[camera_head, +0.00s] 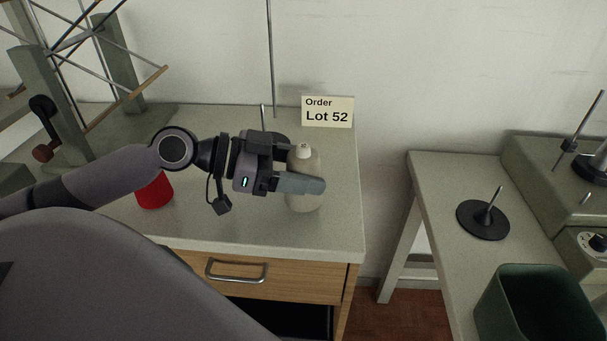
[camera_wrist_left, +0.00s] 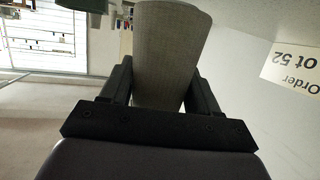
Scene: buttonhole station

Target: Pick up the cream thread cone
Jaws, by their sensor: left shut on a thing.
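The cream thread cone (camera_head: 306,198) stands upright at the right part of the cabinet top in the head view, its pale tip showing above the fingers. My left gripper (camera_head: 302,172) reaches in from the left and is shut on the cone, one finger in front of it and one behind. In the left wrist view the cone (camera_wrist_left: 167,50) fills the space between the two dark fingers (camera_wrist_left: 158,92). I cannot tell whether its base touches the cabinet top. My right gripper is in neither view.
A red cone (camera_head: 154,192) stands left, partly behind my left arm. An order card (camera_head: 327,111) reading "Lot 52" stands at the back. The cabinet (camera_head: 300,241) has a drawer handle in front. Right, a side table (camera_head: 436,174) holds a dark spindle disc (camera_head: 482,222); a green bin (camera_head: 537,306) stands near it.

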